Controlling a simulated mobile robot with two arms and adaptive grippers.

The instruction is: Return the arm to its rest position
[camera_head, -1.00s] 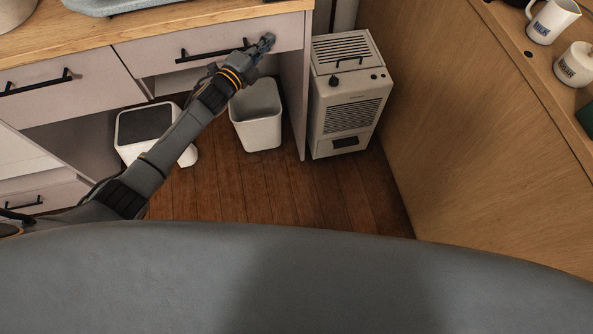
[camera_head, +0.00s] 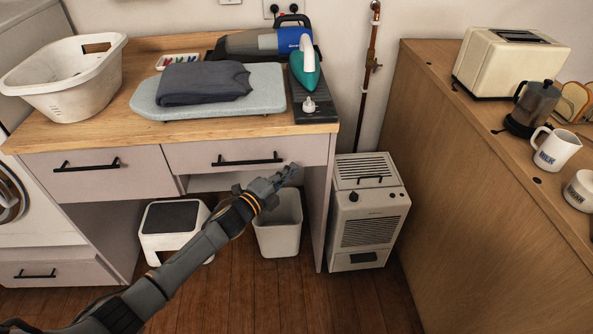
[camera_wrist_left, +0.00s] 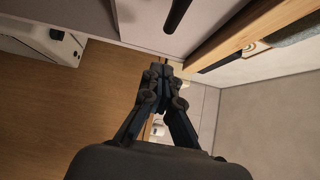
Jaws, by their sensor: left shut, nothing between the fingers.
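My left arm reaches in from the lower left of the head view. Its gripper (camera_head: 287,173) is shut and empty, just below and in front of the right drawer (camera_head: 248,152) of the wooden-topped counter. In the left wrist view the gripper's fingers (camera_wrist_left: 163,75) are closed together, with a dark drawer handle (camera_wrist_left: 178,14) near the top. The right drawer looks closed, and its handle (camera_head: 248,160) is apart from the fingers in the head view. My right gripper is in neither view.
A white bin (camera_head: 278,226) and a white step stool (camera_head: 172,228) stand under the counter. A heater or dehumidifier unit (camera_head: 368,212) stands to its right. A folded cloth (camera_head: 204,83), iron (camera_head: 305,66) and basket (camera_head: 66,78) rest on top. Wooden floor (camera_head: 300,296) is clear in front.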

